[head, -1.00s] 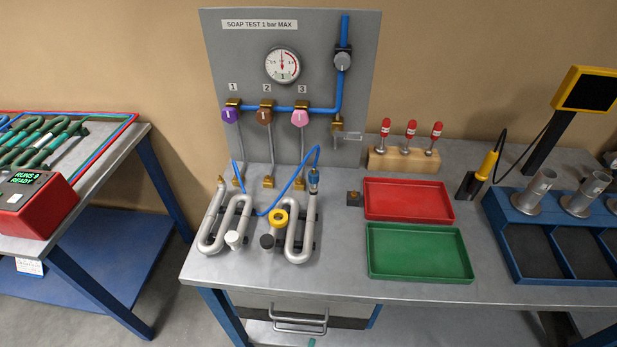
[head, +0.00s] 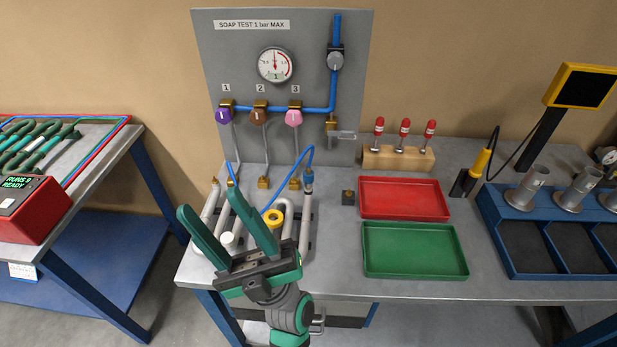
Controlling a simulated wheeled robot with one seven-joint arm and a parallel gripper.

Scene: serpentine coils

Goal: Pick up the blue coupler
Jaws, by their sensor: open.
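The blue coupler (head: 308,178) sits upright on top of the right-hand upright pipe of the silver serpentine coils (head: 306,225). A thin blue hose (head: 290,182) arches up from it and loops down to the left. My gripper (head: 209,204), with two long green fingers, is open and empty. It is in front of and over the left coil, to the left of the coupler and apart from it. My fingers and wrist hide much of the coils and the lower hose; the coupler is in clear view.
A grey test panel (head: 290,60) with coloured valves stands behind. A red tray (head: 404,181) and a green tray (head: 414,226) lie to the right.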

